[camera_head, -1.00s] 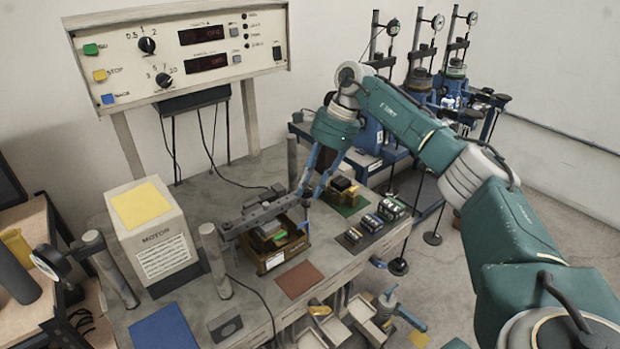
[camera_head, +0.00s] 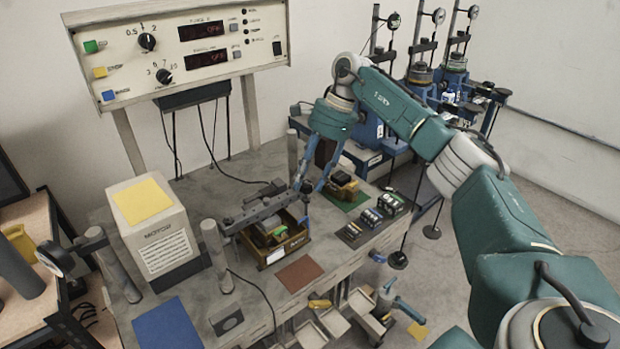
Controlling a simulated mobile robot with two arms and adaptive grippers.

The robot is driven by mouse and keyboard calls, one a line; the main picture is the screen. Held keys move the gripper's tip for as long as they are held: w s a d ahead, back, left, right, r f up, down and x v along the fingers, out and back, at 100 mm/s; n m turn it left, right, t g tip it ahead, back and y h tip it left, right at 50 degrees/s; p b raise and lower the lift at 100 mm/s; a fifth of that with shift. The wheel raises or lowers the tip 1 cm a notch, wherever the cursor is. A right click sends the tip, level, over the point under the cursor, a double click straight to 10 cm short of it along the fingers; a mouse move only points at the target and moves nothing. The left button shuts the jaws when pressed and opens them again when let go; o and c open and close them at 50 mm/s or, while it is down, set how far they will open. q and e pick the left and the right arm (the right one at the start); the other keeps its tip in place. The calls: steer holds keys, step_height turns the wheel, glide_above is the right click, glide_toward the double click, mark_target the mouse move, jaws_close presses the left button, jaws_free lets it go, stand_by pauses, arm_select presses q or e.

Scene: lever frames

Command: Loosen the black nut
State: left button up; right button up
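The black nut is too small and dark to single out; the bar's right end lies close to my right gripper (camera_head: 308,188). That gripper comes down from the upper right with its blue fingers at this end of the bar. A gap shows between the fingers, but the tips blend with the dark parts, so I cannot tell whether they hold anything. My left gripper is out of view.
Upright grey posts (camera_head: 215,252) and a white motor housing (camera_head: 152,225) stand left of the box. A control panel (camera_head: 180,52) rises behind. Small weights (camera_head: 372,218) and a green mat (camera_head: 347,197) lie right. Open drawers (camera_head: 358,305) jut out in front.

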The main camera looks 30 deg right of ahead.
steer(key=shift+f, duration=0.2)
steer(key=w+v, duration=0.1)
steer(key=v, duration=1.1)
steer(key=shift+s, duration=0.45)
